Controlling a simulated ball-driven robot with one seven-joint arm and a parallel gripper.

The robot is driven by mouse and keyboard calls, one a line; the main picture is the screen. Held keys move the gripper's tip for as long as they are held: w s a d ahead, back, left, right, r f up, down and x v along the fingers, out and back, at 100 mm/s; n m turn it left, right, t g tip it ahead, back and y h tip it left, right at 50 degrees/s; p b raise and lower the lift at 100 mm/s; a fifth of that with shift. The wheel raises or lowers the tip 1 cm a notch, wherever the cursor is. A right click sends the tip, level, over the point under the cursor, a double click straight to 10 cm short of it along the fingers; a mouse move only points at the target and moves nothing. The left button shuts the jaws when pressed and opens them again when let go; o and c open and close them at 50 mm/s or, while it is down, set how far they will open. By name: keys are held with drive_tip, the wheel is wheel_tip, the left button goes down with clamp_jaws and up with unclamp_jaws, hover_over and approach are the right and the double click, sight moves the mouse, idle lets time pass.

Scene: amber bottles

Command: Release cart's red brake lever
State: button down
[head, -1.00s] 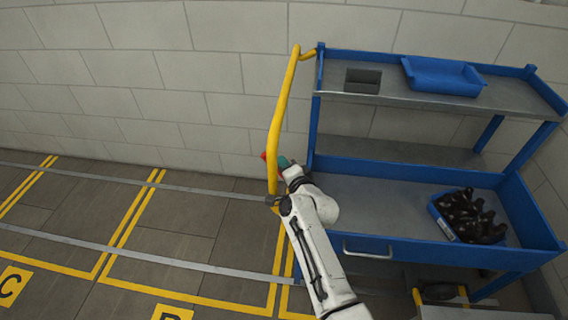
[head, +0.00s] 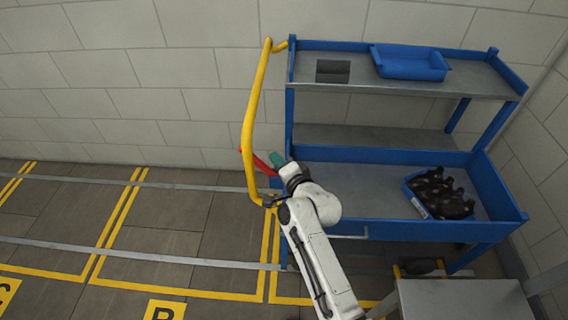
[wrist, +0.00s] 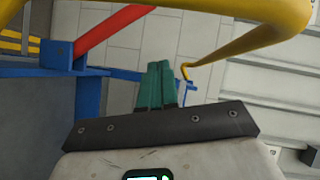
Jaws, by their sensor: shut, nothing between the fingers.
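The red brake lever (head: 262,164) sits at the left end of the blue cart (head: 410,228), by the yellow push handle (head: 251,110). In the head view it slants up to the left and passes the handle. In the wrist view the red lever (wrist: 112,28) rises from a blue bracket at upper left, and the yellow handle (wrist: 250,42) arches across the top. My gripper (head: 276,158) has green fingers pressed together, empty, just right of the lever. The closed fingers (wrist: 157,82) appear apart from the lever in the wrist view.
A blue crate (head: 417,204) of dark bottles stands on the lower deck. A grey surface (head: 462,300) is at lower right. Marked floor (head: 165,225) lies open at left.

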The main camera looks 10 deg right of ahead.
drive_tip(key=shift+r+v, duration=0.15)
drive_tip(key=shift+v, duration=0.85)
drive_tip(key=shift+r+v, duration=0.1)
drive_tip(key=shift+v, duration=0.9)
drive_tip(key=shift+a, duration=0.2)
drive_tip(key=s+d+f+n+g+h, duration=0.1)
drive_tip(key=s+d+f+n+g, duration=0.25)
drive_tip(key=s, duration=0.55)
drive_tip(key=s+d+f+n+g+h, duration=0.1)
drive_tip(key=s+d+f+n+g, duration=0.3)
drive_tip(key=s, duration=0.5)
drive_tip(key=s+d+f+n+g+h, duration=0.1)
drive_tip(key=s+d+f+n+g, duration=0.3)
drive_tip(key=s, duration=0.6)
drive_tip(key=s+d+r+g, duration=0.1)
drive_tip(key=s+r, duration=0.1)
drive_tip(key=s, duration=0.5)
drive_tip(key=s+d+r+g+h, duration=0.1)
drive_tip(key=s+d+r+g, duration=0.1)
drive_tip(key=s, duration=0.4)
drive_tip(key=shift+s, duration=0.4)
